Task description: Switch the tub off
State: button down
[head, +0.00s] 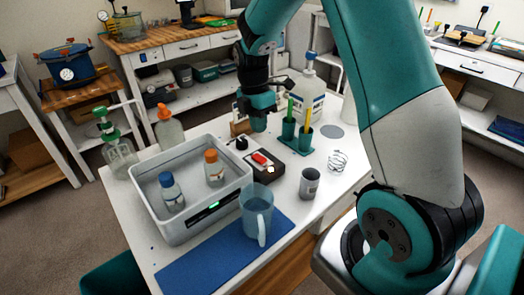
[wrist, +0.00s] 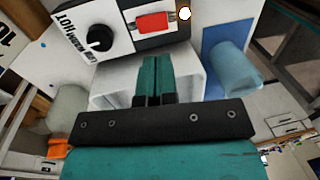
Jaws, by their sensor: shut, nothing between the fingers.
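The tub (head: 178,228) is a grey open basin on the white table, with a small green lit display on its front wall. Two bottles stand in it, one blue-capped (head: 172,193) and one orange-capped (head: 213,170). Beside it on the right is a control box (head: 268,178) with a black knob (wrist: 99,38), a red switch (wrist: 155,23) and a glowing white lamp (wrist: 185,13). My gripper (head: 258,128) is shut and empty, above and behind the box. In the wrist view its closed teal fingers (wrist: 157,62) point toward the box, apart from the switch.
A grey cup (head: 309,184), wire coil (head: 338,160) and teal holder (head: 297,140) with tools are on the right. A large bottle (head: 308,92) stands behind.

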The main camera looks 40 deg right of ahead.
aim_at(262, 159)
jog(key=f, duration=0.6)
jog(key=s+f, duration=0.1)
jog(key=f, duration=0.1)
jog(key=shift+s+f+p, duration=0.1)
jog(key=shift+f+p, duration=0.25)
jog(key=shift+f, duration=0.05)
